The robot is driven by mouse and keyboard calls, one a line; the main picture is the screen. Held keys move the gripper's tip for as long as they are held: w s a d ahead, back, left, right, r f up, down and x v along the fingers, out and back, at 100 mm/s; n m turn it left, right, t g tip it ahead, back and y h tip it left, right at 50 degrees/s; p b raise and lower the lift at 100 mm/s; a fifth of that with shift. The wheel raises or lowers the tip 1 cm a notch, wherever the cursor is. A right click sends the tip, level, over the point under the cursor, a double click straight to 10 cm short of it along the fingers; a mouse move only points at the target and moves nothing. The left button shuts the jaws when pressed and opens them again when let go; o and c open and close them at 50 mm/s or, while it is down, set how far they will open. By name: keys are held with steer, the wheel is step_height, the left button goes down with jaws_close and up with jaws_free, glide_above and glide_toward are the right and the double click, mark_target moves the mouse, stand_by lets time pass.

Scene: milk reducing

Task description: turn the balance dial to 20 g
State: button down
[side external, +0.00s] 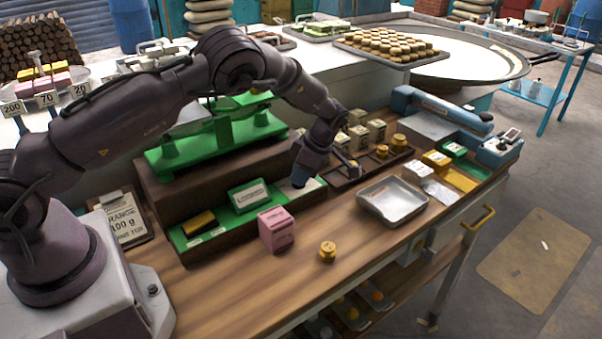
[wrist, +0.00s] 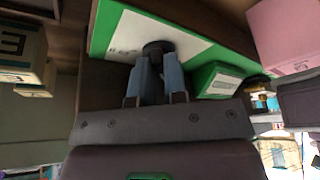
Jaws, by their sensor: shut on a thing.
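The balance dial shows in the wrist view as a dark round knob (wrist: 158,46) on a white plate (wrist: 125,38) with a green border. My gripper (wrist: 161,72) is shut on this knob, its two blue-grey fingers close together around it. The print on the plate is too small to read, so I cannot tell the dial's setting. In the side view my gripper (side external: 300,181) points down at the white plate (side external: 314,186) at the right end of the green base panel (side external: 228,226). There it hides the knob. The green balance (side external: 215,140) stands on a dark block behind.
A pink box (side external: 276,230) and a brass weight (side external: 327,251) stand on the wooden bench in front. A metal tray (side external: 393,200) lies to the right. A dark rack (side external: 350,176) with boxes and brass weights is close beside my gripper. The front bench strip is mostly clear.

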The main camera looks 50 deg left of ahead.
steer(key=m+t, duration=0.1)
steer(key=m, duration=0.2)
steer(key=m+t+y, duration=0.1)
steer(key=m, duration=0.2)
steer(key=shift+r+m+t, duration=0.1)
steer(key=shift+m+t, duration=0.2)
steer(key=m+t, duration=0.1)
steer(key=m, duration=0.2)
steer(key=shift+s+m, duration=0.1)
steer(key=shift+m, duration=0.2)
steer(key=m+t, duration=0.1)
steer(key=m, duration=0.2)
steer(key=shift+s+m+t, duration=0.1)
steer(key=shift+m+t, duration=0.2)
steer(key=shift+t, duration=0.1)
steer(key=m+t+h, duration=0.1)
steer(key=m, duration=0.2)
steer(key=m+h, duration=0.1)
steer(key=m, duration=0.2)
steer(key=shift+s+t, duration=0.1)
steer(key=shift+t, duration=0.3)
steer(key=m+h, duration=0.1)
steer(key=m, duration=0.2)
steer(key=shift+d+m, duration=0.15)
steer(key=shift+m, duration=0.35)
steer(key=c, duration=1.1)
jaws_free()
steer(key=shift+o, duration=0.2)
steer(key=shift+s, duration=0.1)
